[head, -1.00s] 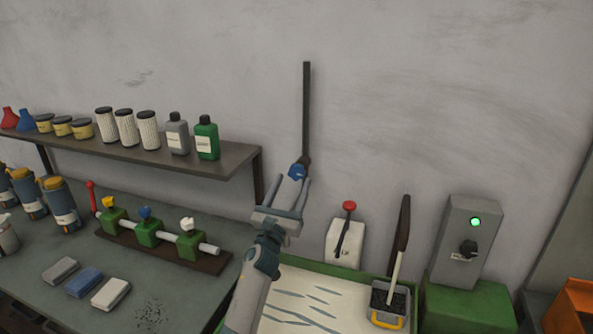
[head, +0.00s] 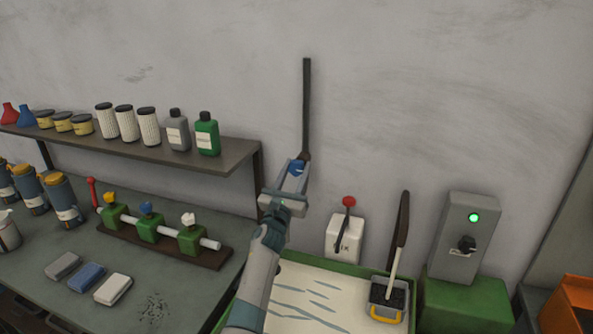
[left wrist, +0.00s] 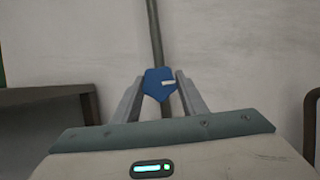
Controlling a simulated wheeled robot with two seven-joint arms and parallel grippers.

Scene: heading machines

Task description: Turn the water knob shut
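The water knob (head: 296,167) is a small blue knob at the lower end of a dark vertical pipe (head: 306,105) on the wall. My left gripper (head: 297,170) reaches up to the knob. In the left wrist view its fingers (left wrist: 160,80) lie against both sides of the knob, closed on it. The fingers partly hide the knob in the head view. My right gripper is not in view.
A green-rimmed tray (head: 345,268) lies below. A red-knobbed lever box (head: 345,237), a brush (head: 399,235) in a small bin and a grey switch box (head: 466,240) stand to the right. A shelf (head: 220,160) with bottles and a bench with green valves (head: 151,229) are left.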

